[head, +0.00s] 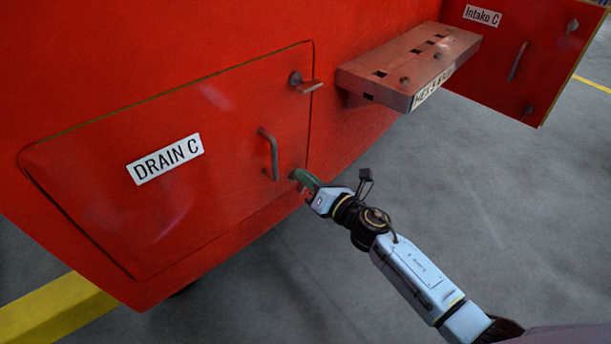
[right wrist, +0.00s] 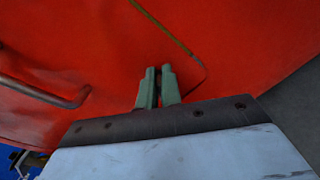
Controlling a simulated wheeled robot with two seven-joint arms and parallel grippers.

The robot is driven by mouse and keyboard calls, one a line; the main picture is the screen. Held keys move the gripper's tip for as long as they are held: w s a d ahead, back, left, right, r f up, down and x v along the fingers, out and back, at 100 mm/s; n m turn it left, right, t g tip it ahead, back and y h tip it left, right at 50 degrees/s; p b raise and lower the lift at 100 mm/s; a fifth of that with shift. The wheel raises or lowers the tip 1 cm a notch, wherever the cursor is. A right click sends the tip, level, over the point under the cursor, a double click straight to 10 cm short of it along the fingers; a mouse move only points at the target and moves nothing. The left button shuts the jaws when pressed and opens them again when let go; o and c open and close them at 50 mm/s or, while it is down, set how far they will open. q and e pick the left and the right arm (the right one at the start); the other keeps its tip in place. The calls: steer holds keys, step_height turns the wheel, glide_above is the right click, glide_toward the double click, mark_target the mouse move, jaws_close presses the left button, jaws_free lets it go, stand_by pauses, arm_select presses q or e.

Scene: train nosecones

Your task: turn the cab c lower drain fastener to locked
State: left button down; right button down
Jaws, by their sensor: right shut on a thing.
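The red hatch labelled DRAIN C (head: 95,190) lies closed against the red cab side. Its upper fastener (head: 307,86) sticks out to the right at the top right corner. The lower drain fastener is at the lower right corner, mostly hidden by my right gripper (head: 302,178). That gripper has green fingers, close together and shut on the fastener. In the right wrist view the green fingers (right wrist: 158,86) reach to the red panel, and the fastener between them cannot be made out. Its turn angle cannot be told. My left gripper is not in view.
A bar handle (head: 269,154) stands out just left of the gripper and also shows in the right wrist view (right wrist: 45,92). A red step (head: 410,62) juts out at upper right. The Intake C hatch (head: 525,55) stands open beyond it. Grey floor is clear at right.

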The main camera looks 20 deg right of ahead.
steer(key=m, duration=0.2)
steer(key=shift+w+d+f+m, duration=0.1)
steer(key=shift+d+m, duration=0.1)
steer(key=shift+m, duration=0.2)
steer(key=shift+m+p, duration=0.4)
steer(key=shift+m, duration=0.1)
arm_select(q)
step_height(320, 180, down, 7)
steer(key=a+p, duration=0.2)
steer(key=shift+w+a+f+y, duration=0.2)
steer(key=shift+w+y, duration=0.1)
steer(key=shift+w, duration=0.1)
arm_select(e)
steer(key=shift+w+d+f+m, duration=0.1)
steer(key=shift+f+m, duration=0.1)
steer(key=shift+m, duration=0.95)
steer(key=shift+s+d+f+m, duration=0.1)
steer(key=shift+f+m, duration=0.1)
steer(key=shift+m, duration=1)
steer(key=shift+w+f+m, duration=0.1)
steer(key=shift+f+m, duration=0.1)
steer(key=shift+m, duration=0.95)
steer(key=c, duration=1.6)
jaws_free()
